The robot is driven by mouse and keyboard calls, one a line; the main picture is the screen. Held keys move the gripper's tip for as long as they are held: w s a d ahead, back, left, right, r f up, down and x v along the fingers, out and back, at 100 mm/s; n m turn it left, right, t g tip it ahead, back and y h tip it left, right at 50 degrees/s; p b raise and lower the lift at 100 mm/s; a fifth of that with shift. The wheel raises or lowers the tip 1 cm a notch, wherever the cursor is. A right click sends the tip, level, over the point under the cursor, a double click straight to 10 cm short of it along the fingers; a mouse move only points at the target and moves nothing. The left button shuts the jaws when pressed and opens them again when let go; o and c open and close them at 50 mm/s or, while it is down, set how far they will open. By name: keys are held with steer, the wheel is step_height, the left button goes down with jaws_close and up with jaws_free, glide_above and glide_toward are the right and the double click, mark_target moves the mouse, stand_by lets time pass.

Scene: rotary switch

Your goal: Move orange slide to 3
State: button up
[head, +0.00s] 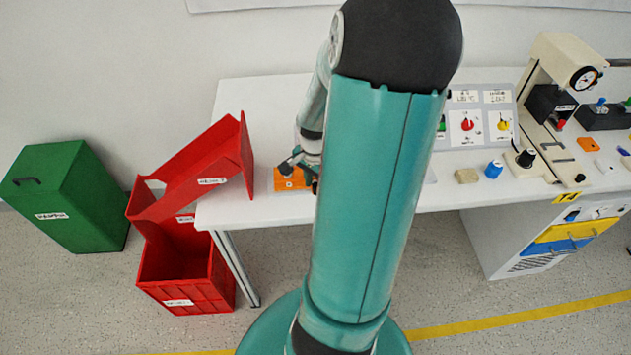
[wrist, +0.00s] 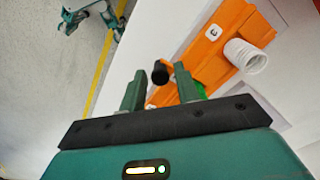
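The orange slide (wrist: 200,55) lies on the white table in the wrist view, running diagonally at the upper right. It has a white label with one sideways character. A white ribbed cylinder (wrist: 245,55) stands at its side. A black round knob (wrist: 161,72) shows between the fingertips of my gripper (wrist: 157,82). The fingers are apart; I cannot tell whether either touches the knob. A green piece (wrist: 201,89) is partly hidden behind the right finger. In the head view the orange slide (head: 291,184) is at the table's front left, partly covered by my gripper (head: 298,163).
The white table's (head: 270,115) front edge is close to the slide. A red bin (head: 190,265) and a green bin (head: 72,200) stand on the floor left. A panel with knobs (head: 480,122), a blue knob (head: 493,169) and a cream press (head: 555,80) are right. My arm hides the middle.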

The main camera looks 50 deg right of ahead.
jaws_close()
steer(key=shift+s+d, duration=1.55)
steer(key=shift+s, duration=0.15)
steer(key=shift+o, duration=1.5)
jaws_free()
step_height(320, 180, up, 14)
